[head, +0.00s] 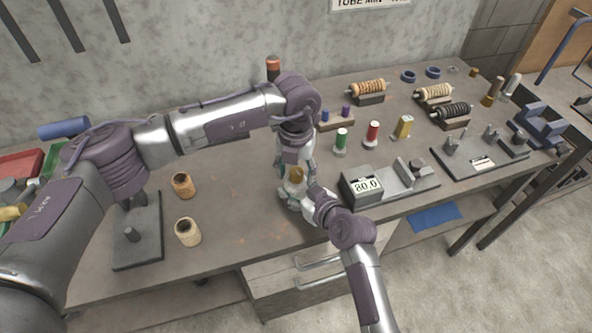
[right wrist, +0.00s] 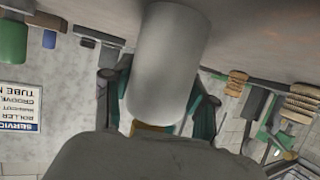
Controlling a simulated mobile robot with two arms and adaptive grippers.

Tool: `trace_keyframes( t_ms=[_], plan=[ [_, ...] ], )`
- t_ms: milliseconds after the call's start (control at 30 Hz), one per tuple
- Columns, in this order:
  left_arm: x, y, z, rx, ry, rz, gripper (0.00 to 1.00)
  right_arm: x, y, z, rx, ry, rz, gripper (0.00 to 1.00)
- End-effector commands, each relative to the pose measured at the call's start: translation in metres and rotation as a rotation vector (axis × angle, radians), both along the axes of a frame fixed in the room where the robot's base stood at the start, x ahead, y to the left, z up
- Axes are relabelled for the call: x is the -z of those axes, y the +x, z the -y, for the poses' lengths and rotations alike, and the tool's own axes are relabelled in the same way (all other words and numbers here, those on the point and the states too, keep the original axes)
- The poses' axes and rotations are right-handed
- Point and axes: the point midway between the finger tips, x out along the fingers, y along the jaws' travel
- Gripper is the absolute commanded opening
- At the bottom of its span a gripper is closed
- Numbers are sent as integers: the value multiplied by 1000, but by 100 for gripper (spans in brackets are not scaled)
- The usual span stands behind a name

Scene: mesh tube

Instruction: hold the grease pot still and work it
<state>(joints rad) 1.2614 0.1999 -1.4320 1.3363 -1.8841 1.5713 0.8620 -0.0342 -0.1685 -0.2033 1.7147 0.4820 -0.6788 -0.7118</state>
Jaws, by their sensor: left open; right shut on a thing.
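The grease pot shows as a pale grey cylinder (right wrist: 166,65) that fills the middle of the right wrist view, with an amber part (right wrist: 150,128) at its lower end in that upside-down picture. In the head view the amber part (head: 297,174) shows between my two grippers, near the table's front edge. My right gripper (head: 292,190) is shut on the pot from the front right; its fingers are hard to make out. My left gripper (head: 297,160) points down from above, open, with its fingers about the amber part. I cannot tell whether they touch it.
Two tan cups (head: 188,232) and a dark fixture plate (head: 138,250) are at left. The table between cups and pot is clear.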

Motion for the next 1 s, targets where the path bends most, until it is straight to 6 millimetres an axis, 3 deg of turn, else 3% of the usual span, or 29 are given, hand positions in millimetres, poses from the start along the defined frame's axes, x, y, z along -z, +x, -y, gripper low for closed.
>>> trace_keyframes(
  t_ms=[33,400,733,1000],
  plan=[
    [0,0,0,0,0,0,59,1,0,0,0,-1,-1,9],
    [0,0,0,0,0,0,0,1,0,0,0,-1,-1,9],
    [-1,0,0,50,0,0,0,1,0,0,0,-1,-2,9],
    [-1,1,-1,226,1,-1,0,1,0,0,0,-1,-2,9]
  ],
)
